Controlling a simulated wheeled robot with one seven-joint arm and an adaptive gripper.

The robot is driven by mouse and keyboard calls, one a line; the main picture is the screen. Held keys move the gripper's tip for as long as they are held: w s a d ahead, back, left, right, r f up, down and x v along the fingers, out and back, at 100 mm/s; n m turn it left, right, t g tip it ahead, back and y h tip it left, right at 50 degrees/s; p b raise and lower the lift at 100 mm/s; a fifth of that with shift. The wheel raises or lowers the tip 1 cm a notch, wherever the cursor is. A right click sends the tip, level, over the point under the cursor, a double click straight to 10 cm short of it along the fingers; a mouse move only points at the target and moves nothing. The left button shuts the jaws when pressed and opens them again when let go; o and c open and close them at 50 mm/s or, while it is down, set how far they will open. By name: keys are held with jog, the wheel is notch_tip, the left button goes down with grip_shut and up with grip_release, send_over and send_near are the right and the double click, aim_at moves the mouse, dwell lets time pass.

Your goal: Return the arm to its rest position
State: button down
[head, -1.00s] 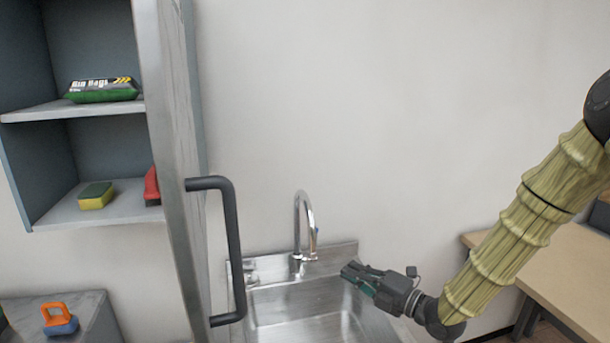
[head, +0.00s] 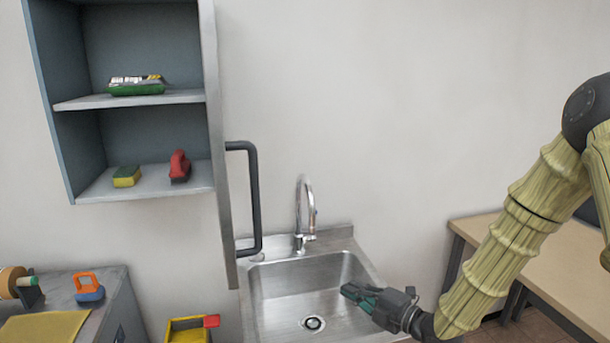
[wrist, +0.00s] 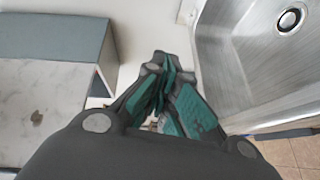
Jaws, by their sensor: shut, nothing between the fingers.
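My gripper (head: 362,297) is shut and empty. In the head view it is over the right part of the steel sink (head: 330,270), at the end of my arm, which comes in from the right. In the wrist view my gripper (wrist: 165,68) points up the picture with its green-padded fingers together. The sink basin (wrist: 240,60) with its drain lies to the right of the fingers there. I cannot tell the exact height of the gripper above the sink.
A wall cabinet (head: 60,110) stands open, its door with a dark handle (head: 256,200) jutting out left of the faucet (head: 300,215). Its shelves hold a green packet (head: 136,86), a sponge (head: 126,177) and a red brush (head: 179,167). A table (head: 475,228) is at right, a yellow bucket (head: 188,330) below.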

jog(key=s+d+f+m+g+h, duration=0.1)
jog(key=s+f+m+g+h, duration=0.15)
jog(key=s+f+m, duration=0.5)
jog(key=s+d+f+m+g+h, duration=0.1)
jog(key=s+d+f+m+h, duration=0.2)
jog(key=f, duration=0.8)
jog(key=s+f+m+g+h, duration=0.2)
jog(key=s+f+m, duration=0.2)
jog(key=s+f, duration=0.4)
jog(key=s+d+f+m+g+h, duration=0.2)
jog(key=s+f+m, duration=0.15)
jog(key=s, duration=0.45)
jog(key=s+d+f+m+g+h, duration=0.1)
jog(key=s+d+f+m+g, duration=0.2)
jog(key=s, duration=0.5)
jog(key=s+d+f+m+g+h, duration=0.2)
jog(key=s+f+m, duration=0.2)
jog(key=s, duration=0.4)
notch_tip(320, 180, down, 10)
jog(key=b, duration=1)
jog(key=shift+a, duration=0.25)
jog(key=shift+d+r+m+t+y, duration=0.1)
jog(key=shift+m+t+y, duration=0.15)
jog(key=shift+m, duration=0.05)
